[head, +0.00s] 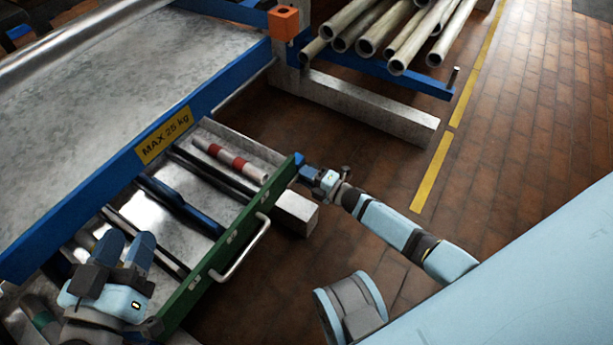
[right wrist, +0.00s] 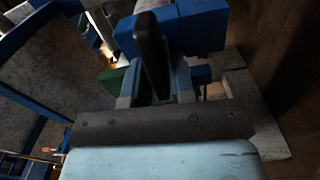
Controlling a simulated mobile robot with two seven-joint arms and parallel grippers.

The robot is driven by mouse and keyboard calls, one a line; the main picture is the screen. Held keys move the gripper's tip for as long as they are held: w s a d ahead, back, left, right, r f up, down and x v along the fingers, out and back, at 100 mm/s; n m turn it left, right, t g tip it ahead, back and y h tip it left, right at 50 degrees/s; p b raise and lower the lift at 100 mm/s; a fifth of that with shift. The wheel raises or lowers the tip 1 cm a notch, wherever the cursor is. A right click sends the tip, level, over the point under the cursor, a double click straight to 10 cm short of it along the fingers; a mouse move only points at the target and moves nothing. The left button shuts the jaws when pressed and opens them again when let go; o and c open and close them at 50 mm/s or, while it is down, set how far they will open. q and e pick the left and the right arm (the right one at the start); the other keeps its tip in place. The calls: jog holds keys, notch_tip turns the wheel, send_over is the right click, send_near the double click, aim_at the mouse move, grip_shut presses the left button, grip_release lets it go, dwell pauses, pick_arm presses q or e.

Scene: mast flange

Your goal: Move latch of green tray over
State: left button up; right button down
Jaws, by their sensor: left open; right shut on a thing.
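The green tray (head: 232,235) is pulled out from under the bench, with a metal bar handle (head: 245,255) on its front. My right gripper (head: 303,172) is at the far right end of the green front. It is shut on the latch there, which is mostly hidden in the head view. In the right wrist view, a dark upright lever (right wrist: 151,50), apparently the latch, stands between the fingers near blue parts. My left gripper (head: 126,247) is open and empty over the near left end of the tray; whether it touches anything cannot be told.
The tray holds a red-banded rod (head: 228,160), a blue tool (head: 175,203) and other bars. The bench (head: 110,75) is above and behind it. A rack with metal pipes (head: 385,30) stands at the back. The brick floor at right is clear.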

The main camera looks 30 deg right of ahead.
pick_arm(q)
jog(key=shift+w+f, duration=0.1)
jog(key=shift+w, duration=0.05)
pick_arm(e)
jog(key=shift+f+n, duration=0.1)
jog(key=shift+n, duration=0.4)
jog(key=c, duration=1.1)
grip_release()
pick_arm(q)
jog(key=p, duration=0.1)
jog(key=r+n+p, duration=0.1)
jog(key=s+r+p, duration=0.1)
jog(key=shift+d+r+p, duration=0.25)
jog(key=shift+p, duration=0.15)
pick_arm(e)
jog(key=v, duration=1.4)
pick_arm(q)
jog(key=shift+s, duration=0.1)
